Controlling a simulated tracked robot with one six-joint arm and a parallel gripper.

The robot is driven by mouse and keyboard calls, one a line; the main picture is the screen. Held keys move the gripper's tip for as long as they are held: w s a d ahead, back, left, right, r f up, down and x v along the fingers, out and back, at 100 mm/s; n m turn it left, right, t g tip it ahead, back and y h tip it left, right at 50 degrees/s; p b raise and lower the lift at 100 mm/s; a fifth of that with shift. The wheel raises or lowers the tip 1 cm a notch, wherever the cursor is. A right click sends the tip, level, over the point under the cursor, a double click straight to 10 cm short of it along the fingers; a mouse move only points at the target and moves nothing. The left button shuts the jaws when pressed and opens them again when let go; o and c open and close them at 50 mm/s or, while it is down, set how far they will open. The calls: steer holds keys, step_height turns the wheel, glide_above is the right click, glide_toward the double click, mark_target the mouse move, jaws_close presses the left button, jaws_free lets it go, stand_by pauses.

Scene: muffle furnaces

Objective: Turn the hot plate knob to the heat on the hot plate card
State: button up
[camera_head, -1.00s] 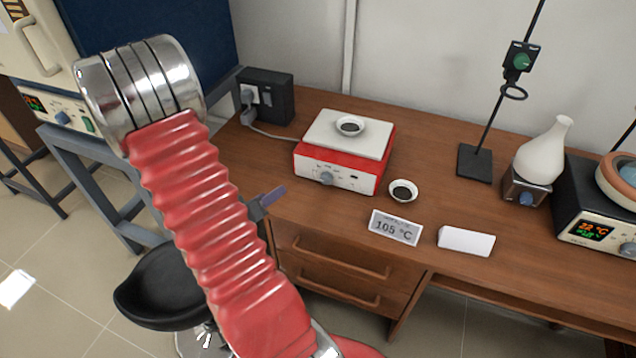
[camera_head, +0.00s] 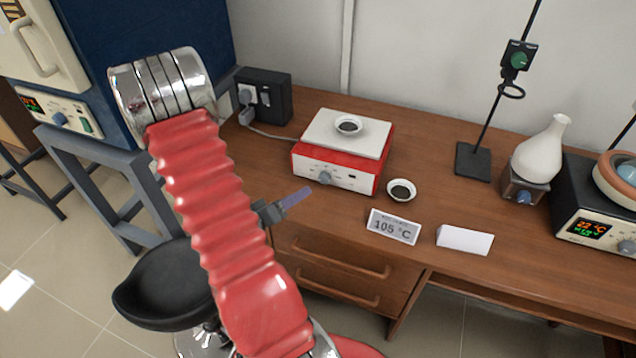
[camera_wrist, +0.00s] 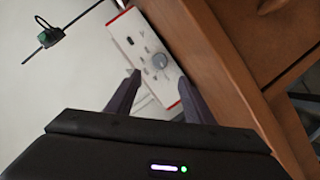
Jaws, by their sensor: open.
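The hot plate (camera_head: 342,152) has a red body, a white top and a white front panel; it stands on the wooden desk. Its grey knob (camera_head: 325,177) is on the front panel. In the wrist view the knob (camera_wrist: 160,61) lies ahead, beyond the fingertips. The hot plate card (camera_head: 394,227) stands at the desk's front edge and reads 105 °C. My gripper (camera_head: 284,204) is in front of the desk, left of and below the knob, partly hidden by my arm. In the wrist view my gripper (camera_wrist: 160,80) is open, with nothing between its fingers.
A dish (camera_head: 349,126) with dark contents sits on the hot plate, and another dish (camera_head: 401,190) is beside it. A blank white card (camera_head: 464,240) is right of the 105 °C card. A stand (camera_head: 474,162) and flask (camera_head: 541,150) are farther right. A black stool (camera_head: 165,285) is below.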

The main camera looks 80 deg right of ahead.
mark_target(322, 180)
steer(key=x, duration=1.1)
steer(key=shift+s+d+f, duration=0.15)
steer(key=shift+d, duration=0.15)
steer(key=shift+c, duration=0.2)
steer(key=c, duration=0.9)
steer(key=shift+a, duration=0.2)
steer(key=shift+c, duration=0.5)
steer(key=shift+d, duration=0.1)
